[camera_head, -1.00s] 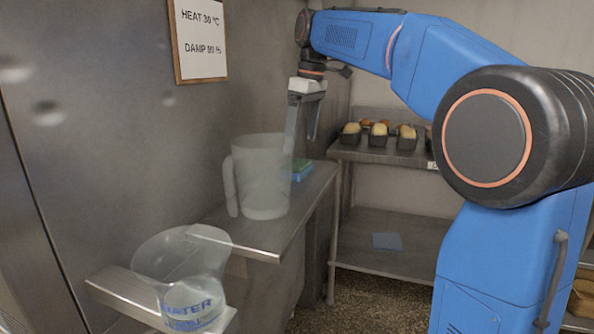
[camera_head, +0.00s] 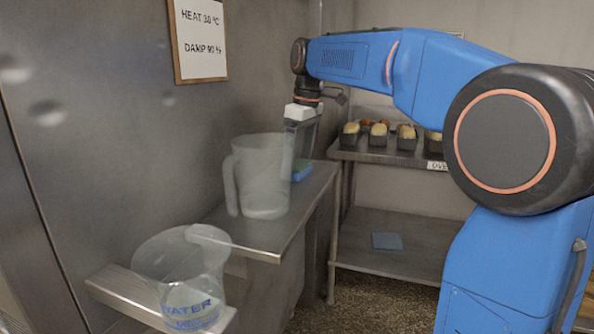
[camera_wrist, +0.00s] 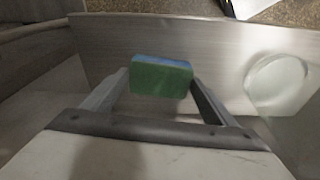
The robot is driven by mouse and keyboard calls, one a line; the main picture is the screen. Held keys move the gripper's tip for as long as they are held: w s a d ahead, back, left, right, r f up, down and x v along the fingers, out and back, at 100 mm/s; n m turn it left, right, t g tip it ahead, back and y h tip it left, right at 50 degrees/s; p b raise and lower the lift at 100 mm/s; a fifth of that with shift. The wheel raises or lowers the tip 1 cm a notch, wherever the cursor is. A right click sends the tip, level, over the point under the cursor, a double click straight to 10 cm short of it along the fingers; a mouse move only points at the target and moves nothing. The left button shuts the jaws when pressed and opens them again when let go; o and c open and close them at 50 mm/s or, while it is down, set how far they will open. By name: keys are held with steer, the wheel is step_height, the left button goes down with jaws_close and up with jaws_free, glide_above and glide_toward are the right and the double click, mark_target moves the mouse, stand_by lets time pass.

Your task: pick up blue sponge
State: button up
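The sponge (camera_head: 302,170) lies on the steel shelf behind the frosted jug, which partly hides it. In the wrist view the sponge (camera_wrist: 160,78) shows a green face and a blue edge. My gripper (camera_head: 301,158) points down just above it. In the wrist view the fingers of my gripper (camera_wrist: 160,76) are spread, one on each side of the sponge, close to its ends. Contact cannot be made out.
The frosted jug (camera_head: 262,185) stands close to my gripper on the shelf (camera_head: 262,242). A clear water jug (camera_head: 175,262) stands lower, at the front. Bread tins (camera_head: 378,137) sit on a rack at the back, with a blue cloth-like square (camera_head: 387,241) below. A steel wall (camera_head: 120,130) borders the left.

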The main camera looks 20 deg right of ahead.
mark_target(298, 164)
steer(key=c, duration=0.6)
step_height(298, 164, up, 10)
stand_by(0.4)
steer(key=shift+o, duration=0.4)
